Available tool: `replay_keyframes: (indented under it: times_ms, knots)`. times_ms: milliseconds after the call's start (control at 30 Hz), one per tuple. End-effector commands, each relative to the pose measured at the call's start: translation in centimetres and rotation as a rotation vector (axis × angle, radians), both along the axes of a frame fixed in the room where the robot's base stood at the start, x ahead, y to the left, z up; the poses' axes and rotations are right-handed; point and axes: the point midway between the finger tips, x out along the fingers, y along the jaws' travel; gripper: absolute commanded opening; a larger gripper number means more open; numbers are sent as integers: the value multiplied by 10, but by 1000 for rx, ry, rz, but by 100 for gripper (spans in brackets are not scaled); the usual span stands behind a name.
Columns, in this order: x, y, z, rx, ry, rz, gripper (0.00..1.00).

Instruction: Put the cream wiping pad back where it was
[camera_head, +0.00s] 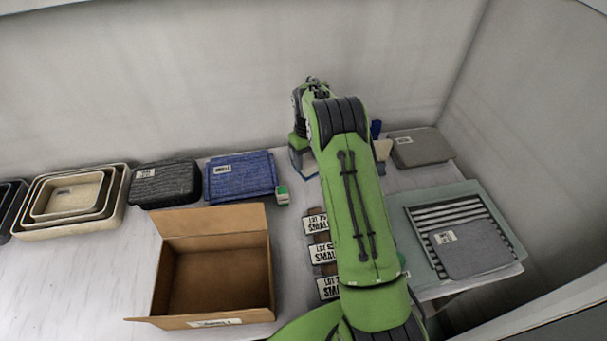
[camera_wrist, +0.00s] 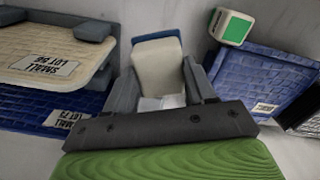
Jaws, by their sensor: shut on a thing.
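The cream wiping pad (camera_wrist: 157,68) is a small rounded block. In the wrist view it stands between the two grey fingers of my gripper (camera_wrist: 160,82), which is shut on it. A white patch shows at its near end.
A green-and-white block (camera_head: 282,195) stands by a blue panel (camera_head: 240,176). An open cardboard box (camera_head: 213,228), nested cream trays (camera_head: 120,205) and a dark panel (camera_head: 166,183) stand left. A grey panel (camera_head: 420,147) and a striped rack (camera_head: 425,228) are right. White table shows bare front left.

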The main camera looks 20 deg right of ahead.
Motion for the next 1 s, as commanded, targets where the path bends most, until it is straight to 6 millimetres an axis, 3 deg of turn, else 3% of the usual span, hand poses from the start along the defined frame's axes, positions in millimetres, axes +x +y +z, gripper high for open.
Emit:
replay_keyframes:
  times_ms: [33,367,733,767,900,1000]
  knots:
    - [-1,0,-14,0,3,0,26]
    - [0,1,-65,1,1,1,26]
    - [1,1,-72,-1,-2,0,26]
    - [0,1,-71,-1,-2,0,59]
    - [0,1,-71,-1,-2,0,80]
    - [0,1,-71,-1,-2,0,80]
